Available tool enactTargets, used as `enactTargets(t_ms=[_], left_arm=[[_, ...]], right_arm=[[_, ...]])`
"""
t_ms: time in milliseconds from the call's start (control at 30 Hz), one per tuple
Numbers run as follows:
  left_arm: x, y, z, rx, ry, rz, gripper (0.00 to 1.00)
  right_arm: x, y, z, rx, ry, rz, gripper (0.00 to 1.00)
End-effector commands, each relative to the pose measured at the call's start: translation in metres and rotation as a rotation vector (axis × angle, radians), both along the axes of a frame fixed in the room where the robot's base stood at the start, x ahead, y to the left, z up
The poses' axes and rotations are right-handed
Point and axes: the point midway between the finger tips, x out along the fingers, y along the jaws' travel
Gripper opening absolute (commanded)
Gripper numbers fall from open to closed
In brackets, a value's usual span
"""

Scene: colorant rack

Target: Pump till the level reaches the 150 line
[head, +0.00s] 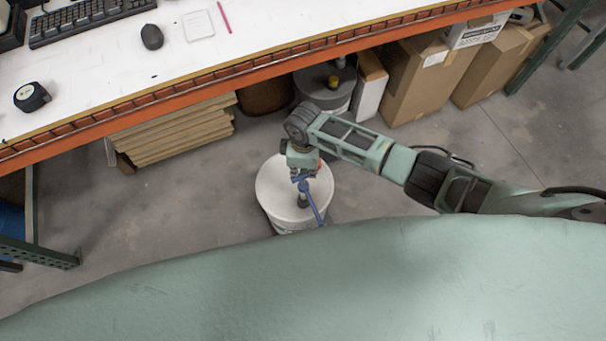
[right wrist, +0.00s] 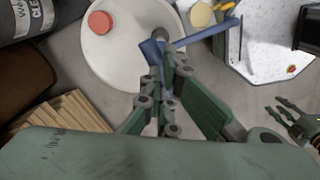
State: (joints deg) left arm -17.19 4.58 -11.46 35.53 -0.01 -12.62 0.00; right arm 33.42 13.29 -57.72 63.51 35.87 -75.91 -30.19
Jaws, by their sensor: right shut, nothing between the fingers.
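The white bucket (head: 268,195) stands on the floor in the head view. Its lid with a red cap (right wrist: 100,22) shows in the right wrist view. A blue pump (head: 313,204) rises from the lid, and its spout (right wrist: 208,32) reaches out past the rim. My right gripper (head: 301,176) is over the bucket, shut and empty. In the right wrist view its fingertips (right wrist: 163,78) are at the blue pump head; I cannot tell if they touch. My left gripper (right wrist: 288,108) shows at lower right there, fingers apart. No 150 line or liquid level is readable.
A speckled white surface (right wrist: 262,52) lies under and beyond the spout's end, with a yellow round item (right wrist: 202,14) beside it. A grey drum (head: 314,86), stacked boards (head: 178,132) and cardboard boxes (head: 420,72) stand under the workbench (head: 110,50).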

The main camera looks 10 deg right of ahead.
Motion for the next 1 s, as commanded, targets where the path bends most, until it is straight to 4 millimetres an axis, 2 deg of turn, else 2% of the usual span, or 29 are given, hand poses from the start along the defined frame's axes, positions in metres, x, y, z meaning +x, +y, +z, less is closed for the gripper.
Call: enactTargets(t_ms=[33,567,767,1000], left_arm=[[0.000,0.000,-0.006,0.000,0.000,0.000,0.26],[0.000,0.000,-0.035,0.000,0.000,0.000,0.26],[0.000,0.000,-0.025,0.000,0.000,0.000,0.26],[0.000,0.000,0.005,0.000,0.000,0.000,0.26]], right_arm=[[0.000,0.000,-0.007,0.000,0.000,0.000,0.00],[-0.001,0.000,-0.045,0.000,0.001,0.001,0.00],[-0.001,0.000,-0.034,0.001,0.001,0.001,0.00],[-0.001,0.000,-0.004,0.001,0.001,0.001,0.00]])
